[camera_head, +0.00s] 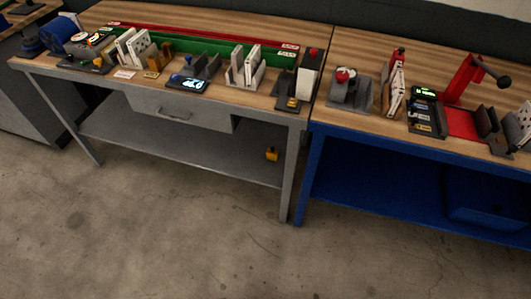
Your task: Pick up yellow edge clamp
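A small yellow object with a dark top (271,154), which looks like the yellow edge clamp, sits on the lower grey shelf (170,143) of the left workbench, near the right end. It is too small to make out its jaws or exact shape. A mustard-coloured block-like piece (157,62) also stands on the bench top beside white panels. Neither of my grippers shows in the head view, and nothing is seen touching the yellow object.
The left workbench top (255,103) holds white filters in racks, small devices and a green tray. A blue bench (370,139) with a red press (462,78) adjoins at right. The concrete floor (190,225) in front is clear.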

